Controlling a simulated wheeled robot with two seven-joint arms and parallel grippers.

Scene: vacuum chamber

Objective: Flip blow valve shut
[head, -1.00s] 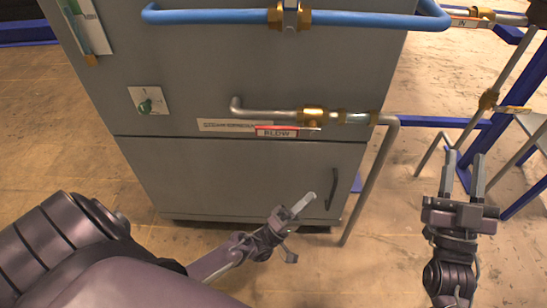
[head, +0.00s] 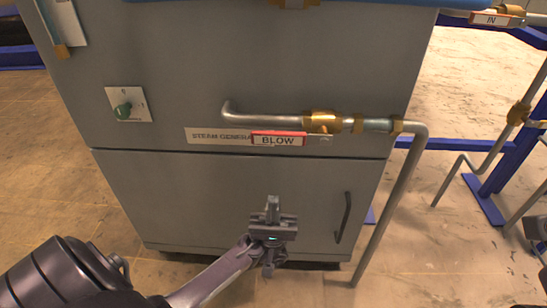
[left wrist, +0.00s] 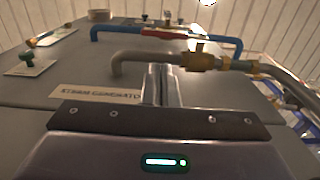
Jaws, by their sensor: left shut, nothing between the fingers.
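The blow valve is a brass body (head: 322,122) on a grey pipe across the cabinet front. My left gripper (head: 271,205) is shut and empty, in front of the lower cabinet door, below the tag and apart from the valve. In the left wrist view its fingers (left wrist: 160,84) point towards the pipe, with the brass valve body (left wrist: 200,60) beyond them and to the right. My right gripper's fingers are out of view.
The grey steam generator cabinet (head: 200,185) has a green knob (head: 123,110) at left and a door handle (head: 343,217) at right. The grey pipe (head: 385,200) bends down to the floor. Blue frame parts (head: 480,200) stand at right.

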